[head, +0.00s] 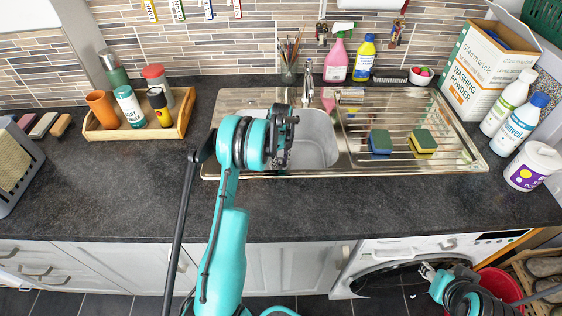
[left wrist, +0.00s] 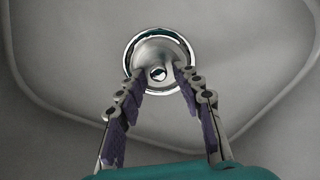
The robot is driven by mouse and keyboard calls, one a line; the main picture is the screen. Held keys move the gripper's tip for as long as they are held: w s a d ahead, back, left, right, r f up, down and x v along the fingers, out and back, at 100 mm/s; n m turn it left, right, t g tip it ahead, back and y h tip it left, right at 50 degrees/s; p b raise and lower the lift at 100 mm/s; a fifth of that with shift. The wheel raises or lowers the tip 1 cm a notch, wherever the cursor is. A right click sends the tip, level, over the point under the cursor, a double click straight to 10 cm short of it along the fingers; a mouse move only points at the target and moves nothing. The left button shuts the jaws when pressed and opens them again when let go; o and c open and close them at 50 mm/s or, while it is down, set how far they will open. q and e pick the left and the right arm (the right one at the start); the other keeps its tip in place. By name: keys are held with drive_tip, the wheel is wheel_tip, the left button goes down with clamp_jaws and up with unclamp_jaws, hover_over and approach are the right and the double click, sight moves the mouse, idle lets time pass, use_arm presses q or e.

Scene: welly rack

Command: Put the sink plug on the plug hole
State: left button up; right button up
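The sink plug (left wrist: 158,55) is a shiny domed metal disc with a small knob in its middle. In the left wrist view it lies over the round metal plug hole (left wrist: 128,52), whose rim shows around it, with a wider dark gap at the top. I cannot tell whether it sits flush. My left gripper (left wrist: 162,72) has its fingertips apart, one on each side of the knob, in front of the plug's edges. In the head view my left gripper (head: 285,130) is over the sink basin (head: 318,135) and hides the plug. My right gripper (head: 427,270) is low at the washing machine.
The tap (head: 307,85) stands behind the basin. Sponges (head: 380,143) lie on the drainer (head: 455,150) to the right. Bottles and a washing powder box (head: 480,70) stand further right. A wooden tray (head: 100,130) holds bottles at left. The front worktop is clear.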

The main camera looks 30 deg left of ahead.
sight(281, 162)
use_arm(q)
drive_tip(key=shift+r, duration=0.25)
wheel_tip(281, 162, up, 12)
drive_tip(key=p, duration=0.4)
drive_tip(key=s+d+r+n+t, duration=0.2)
drive_tip(key=s+d+r+n, duration=0.35)
drive_tip(key=r, duration=0.25)
drive_tip(key=s+d+r+n+t, duration=0.1)
drive_tip(key=s+d+r+n, duration=0.4)
drive_tip(key=r, duration=0.3)
drive_tip(key=s+d+n+t, duration=0.2)
drive_tip(key=s+d+n, duration=0.3)
drive_tip(key=s, duration=0.4)
drive_tip(key=s+d+n+t, duration=0.2)
drive_tip(key=s+d+n, duration=0.3)
drive_tip(key=s, duration=0.4)
drive_tip(key=shift+d+f+n, duration=0.2)
drive_tip(key=shift+f+n, duration=0.1)
drive_tip(key=shift+n, duration=0.55)
